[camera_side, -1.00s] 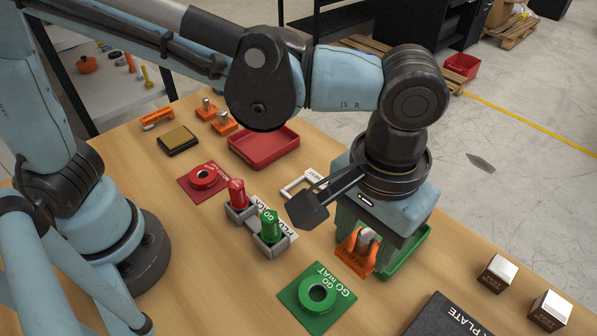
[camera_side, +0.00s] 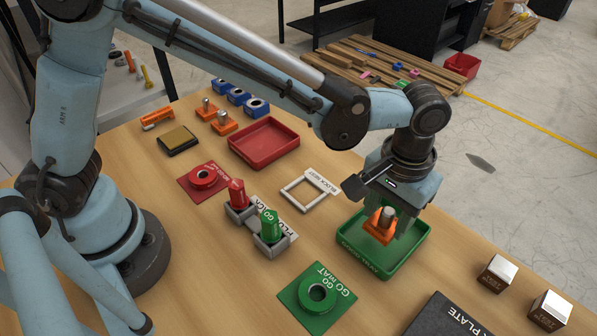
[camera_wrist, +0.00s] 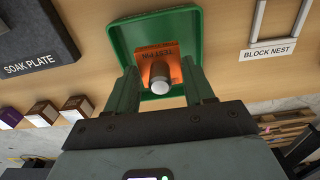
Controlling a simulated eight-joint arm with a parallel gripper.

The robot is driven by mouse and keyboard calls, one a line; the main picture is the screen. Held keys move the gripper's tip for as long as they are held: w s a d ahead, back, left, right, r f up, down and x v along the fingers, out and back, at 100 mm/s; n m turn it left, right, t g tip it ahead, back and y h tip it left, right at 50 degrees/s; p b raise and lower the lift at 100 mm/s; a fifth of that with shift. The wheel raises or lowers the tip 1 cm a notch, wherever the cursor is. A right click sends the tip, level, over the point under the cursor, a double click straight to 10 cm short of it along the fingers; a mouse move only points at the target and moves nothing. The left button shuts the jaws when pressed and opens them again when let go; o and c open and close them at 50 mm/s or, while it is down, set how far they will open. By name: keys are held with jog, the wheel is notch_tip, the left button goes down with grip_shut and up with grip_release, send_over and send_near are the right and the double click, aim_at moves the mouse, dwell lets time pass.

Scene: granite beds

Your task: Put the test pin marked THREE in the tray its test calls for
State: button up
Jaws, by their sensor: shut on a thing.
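My gripper (camera_side: 385,222) is shut on an orange test pin (camera_side: 376,233) with a grey metal pin standing out of its block. The wrist view shows the orange block (camera_wrist: 172,52) between my fingers (camera_wrist: 162,92), with the words TEST PIN on it; I cannot read a number. The pin is over the inside of the green tray (camera_side: 361,262); I cannot tell whether it touches the floor. The green tray also shows in the wrist view (camera_wrist: 118,40). The red tray (camera_side: 240,149) is empty. Two other orange test pins (camera_side: 224,123) stand behind it to the left.
A rack (camera_side: 270,247) holds a red plug and a green plug (camera_side: 268,225). The red mat (camera_side: 187,186) and GO mat (camera_side: 298,286) each bear a ring. The block nest (camera_side: 290,199) is empty. The soak plate (camera_side: 440,318) and two metal-topped blocks (camera_side: 497,273) lie right.

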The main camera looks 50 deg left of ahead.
aim_at(383, 226)
jog(key=shift+f, duration=1.6)
jog(key=shift+f, duration=0.15)
jog(key=o, duration=1.4)
jog(key=shift+c, duration=0.2)
